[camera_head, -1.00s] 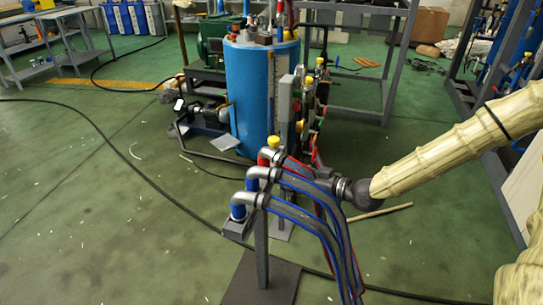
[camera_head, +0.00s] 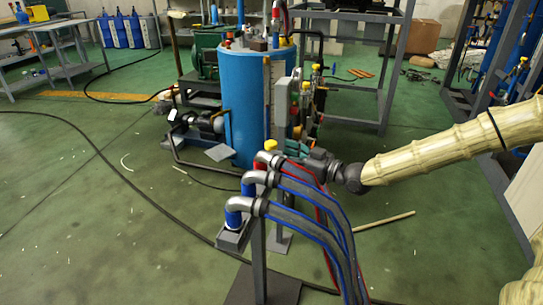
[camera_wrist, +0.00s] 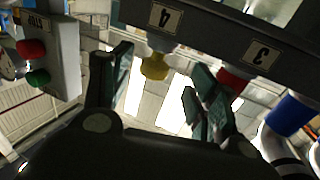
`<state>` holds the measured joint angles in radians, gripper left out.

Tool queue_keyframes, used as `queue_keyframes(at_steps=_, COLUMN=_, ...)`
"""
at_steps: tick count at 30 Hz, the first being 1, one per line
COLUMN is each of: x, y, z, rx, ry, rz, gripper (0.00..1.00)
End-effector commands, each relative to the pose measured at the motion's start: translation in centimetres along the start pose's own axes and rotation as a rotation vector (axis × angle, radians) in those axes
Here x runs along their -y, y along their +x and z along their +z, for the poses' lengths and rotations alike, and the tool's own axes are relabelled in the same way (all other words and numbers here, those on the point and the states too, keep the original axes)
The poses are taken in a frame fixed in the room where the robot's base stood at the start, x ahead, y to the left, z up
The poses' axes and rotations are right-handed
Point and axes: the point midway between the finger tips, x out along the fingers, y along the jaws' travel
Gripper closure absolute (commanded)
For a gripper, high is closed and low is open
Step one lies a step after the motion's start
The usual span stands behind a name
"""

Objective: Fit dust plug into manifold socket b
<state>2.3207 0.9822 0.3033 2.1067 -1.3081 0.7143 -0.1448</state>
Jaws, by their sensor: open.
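A yellow plug (camera_head: 270,146) sits at the far end of the hose manifold (camera_head: 232,240); I take it to be the dust plug. In the wrist view the yellow plug (camera_wrist: 154,66) is at the manifold bar (camera_wrist: 205,35) by the label 4. My gripper (camera_head: 291,148) is just right of it in the head view. In the wrist view my gripper (camera_wrist: 157,74) is open, its green fingers on either side of the yellow plug with visible gaps. No socket marked b can be read.
A red fitting (camera_wrist: 232,80) by label 3 is close to my right finger. A blue fitting (camera_wrist: 290,113) is farther right. A grey stop-button box (camera_wrist: 52,55) is left of the fingers. Hoses (camera_head: 315,225) bend down under my arm. A blue tank (camera_head: 245,105) stands behind.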

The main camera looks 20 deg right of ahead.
Motion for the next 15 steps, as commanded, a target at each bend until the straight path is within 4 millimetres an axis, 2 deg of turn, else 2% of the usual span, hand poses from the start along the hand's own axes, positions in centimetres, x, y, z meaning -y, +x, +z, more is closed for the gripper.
queue_keyframes(at_steps=15, x=-0.6, y=5.0, z=0.1, rx=0.001, ry=0.000, rz=0.001, gripper=0.41)
